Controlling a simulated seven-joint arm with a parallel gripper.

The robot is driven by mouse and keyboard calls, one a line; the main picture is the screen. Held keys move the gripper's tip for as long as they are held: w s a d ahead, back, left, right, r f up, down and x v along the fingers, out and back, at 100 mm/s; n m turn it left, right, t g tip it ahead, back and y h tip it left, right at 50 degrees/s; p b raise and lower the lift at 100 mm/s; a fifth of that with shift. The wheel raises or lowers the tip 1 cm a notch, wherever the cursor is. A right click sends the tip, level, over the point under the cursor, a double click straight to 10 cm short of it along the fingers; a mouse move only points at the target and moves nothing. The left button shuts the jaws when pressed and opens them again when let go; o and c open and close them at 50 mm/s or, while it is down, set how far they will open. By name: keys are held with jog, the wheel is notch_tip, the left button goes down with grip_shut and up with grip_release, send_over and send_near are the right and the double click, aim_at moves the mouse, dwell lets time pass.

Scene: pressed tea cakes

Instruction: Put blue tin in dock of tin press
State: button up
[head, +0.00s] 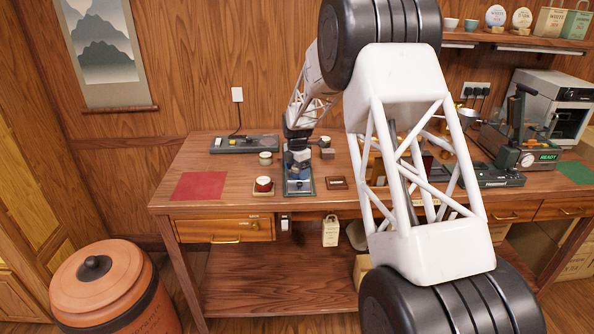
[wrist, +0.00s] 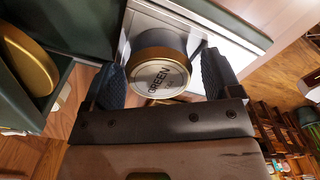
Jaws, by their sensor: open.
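My gripper (wrist: 162,68) is open, with one dark ribbed finger on each side of a round tin (wrist: 160,76). The tin has a brass-coloured rim and a pale label face reading "GREEN"; its body is in shade, so I cannot tell its colour or whether the fingers touch it. In the head view my gripper (head: 298,168) points down over a dark, green-edged stand (head: 299,187) on the bench. Something bluish shows there, but I cannot tell tin from finger. I cannot make out for sure which device is the tin press, or its dock.
On the bench (head: 220,153), a pale-topped tin (head: 265,155) and a red tin (head: 263,185) stand left of my gripper. A red mat (head: 198,186) lies farther left. A machine reading "READY" (head: 546,157) stands at right. My arm hides part of the bench.

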aim_at(298, 169)
notch_tip(298, 169, up, 12)
dwell(0.7)
jog(key=shift+r, duration=0.1)
dwell(0.6)
jog(key=s+d+r+m, duration=0.3)
jog(key=s+r+m, duration=0.15)
jog(key=s, duration=0.55)
jog(key=s+d+r+m+t, duration=0.1)
jog(key=s+d+r+m, duration=0.3)
jog(key=s, duration=0.6)
jog(key=s+d+r+m, duration=0.2)
jog(key=s+r+m, duration=0.3)
jog(key=s, duration=0.5)
jog(key=s+d+f+m, duration=0.2)
jog(key=s+m, duration=0.3)
jog(key=s, duration=1.1)
jog(key=s+d+f+m+t, duration=0.1)
jog(key=s+m, duration=0.5)
jog(key=s, duration=1)
jog(key=shift+d+f+t, duration=0.3)
jog(key=shift+d+f, duration=0.35)
jog(key=shift+f, duration=0.2)
